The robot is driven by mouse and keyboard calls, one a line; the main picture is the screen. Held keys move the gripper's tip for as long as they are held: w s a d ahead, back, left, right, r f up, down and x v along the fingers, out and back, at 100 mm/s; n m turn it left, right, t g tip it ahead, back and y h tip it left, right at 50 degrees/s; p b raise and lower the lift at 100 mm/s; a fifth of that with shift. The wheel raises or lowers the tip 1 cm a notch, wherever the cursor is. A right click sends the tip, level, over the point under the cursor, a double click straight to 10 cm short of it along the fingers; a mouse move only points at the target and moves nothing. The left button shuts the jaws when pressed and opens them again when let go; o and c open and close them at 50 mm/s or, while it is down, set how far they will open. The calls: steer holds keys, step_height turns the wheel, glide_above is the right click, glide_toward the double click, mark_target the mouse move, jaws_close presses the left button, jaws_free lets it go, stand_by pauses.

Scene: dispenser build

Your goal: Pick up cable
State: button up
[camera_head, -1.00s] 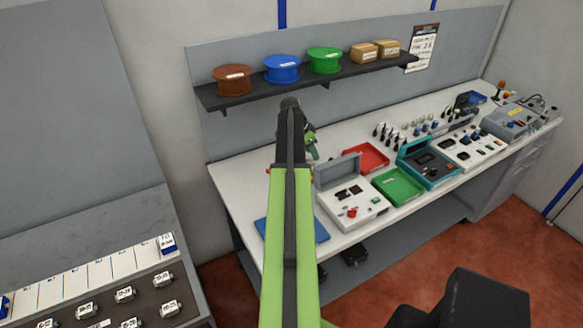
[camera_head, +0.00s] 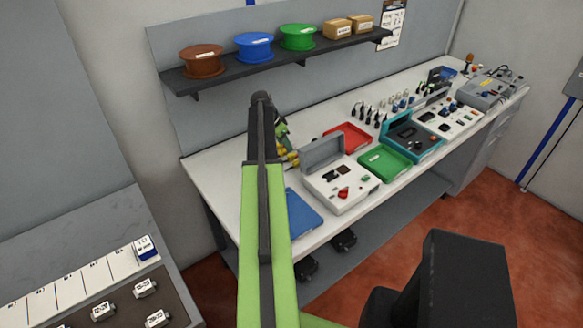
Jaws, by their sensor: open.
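No cable can be told for certain at this size. A row of small dark looped pieces (camera_head: 366,112) stands at the back of the white workbench (camera_head: 232,180); they may be cables or connectors. My green and black arm reaches up the middle of the view toward the bench. My gripper (camera_head: 283,134) shows only in part behind the arm's far end, to the left of those pieces and apart from them. Its jaws are open. The arm hides part of the bench's left side, and nothing is seen held.
A white instrument case (camera_head: 345,198), red tray (camera_head: 349,137), green tray (camera_head: 385,163), teal case (camera_head: 413,140) and blue mat (camera_head: 302,212) crowd the bench. Brown (camera_head: 202,62), blue (camera_head: 254,46) and green (camera_head: 298,38) spools sit on the shelf above. Yellow pieces (camera_head: 289,156) lie beside the arm.

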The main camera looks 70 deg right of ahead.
mark_target(291, 155)
steer(key=b+x, duration=0.1)
steer(key=x, duration=0.1)
steer(key=shift+f, duration=0.45)
steer(key=shift+s+d+f, duration=0.15)
steer(key=shift+d+f, duration=0.05)
steer(key=shift+r, duration=0.1)
steer(key=b+x, duration=0.5)
steer(key=shift+d, duration=0.1)
jaws_close()
